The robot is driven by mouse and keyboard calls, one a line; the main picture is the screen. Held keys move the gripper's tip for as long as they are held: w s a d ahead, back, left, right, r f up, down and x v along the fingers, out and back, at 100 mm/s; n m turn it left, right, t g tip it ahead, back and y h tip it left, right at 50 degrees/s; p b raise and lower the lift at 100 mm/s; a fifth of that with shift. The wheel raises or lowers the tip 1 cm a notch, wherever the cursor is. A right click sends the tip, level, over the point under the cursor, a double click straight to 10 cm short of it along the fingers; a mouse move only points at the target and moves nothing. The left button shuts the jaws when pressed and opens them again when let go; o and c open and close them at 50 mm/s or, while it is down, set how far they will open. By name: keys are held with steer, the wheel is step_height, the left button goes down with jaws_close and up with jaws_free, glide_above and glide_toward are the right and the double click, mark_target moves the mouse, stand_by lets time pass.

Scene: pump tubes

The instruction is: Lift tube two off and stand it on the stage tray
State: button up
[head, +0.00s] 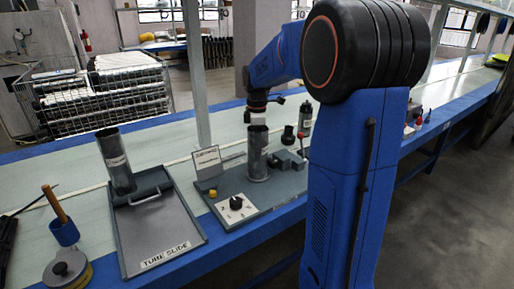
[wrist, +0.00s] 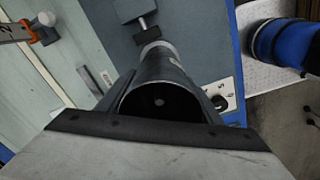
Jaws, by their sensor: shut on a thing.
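A grey metal tube (head: 258,155) stands upright over the grey pump base plate (head: 268,205); I take it as tube two, though no number on it is readable. My gripper (head: 257,124) is at its top rim from above. In the wrist view my gripper (wrist: 165,112) is shut on the tube (wrist: 164,68), with a finger on either side and the open mouth facing the camera. I cannot tell whether its foot touches the plate.
A dial box (head: 236,207) and a small sign (head: 207,162) are beside the held tube; dark fittings (head: 288,150) stand to its right. A blue holder with a wooden-handled tool (head: 62,228) and a round weight (head: 66,270) are left of the tray. The tray's front is clear.

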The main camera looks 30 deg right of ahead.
steer(key=shift+r, duration=0.75)
stand_by(0.6)
step_height(320, 180, up, 19)
stand_by(4.0)
stand_by(0.3)
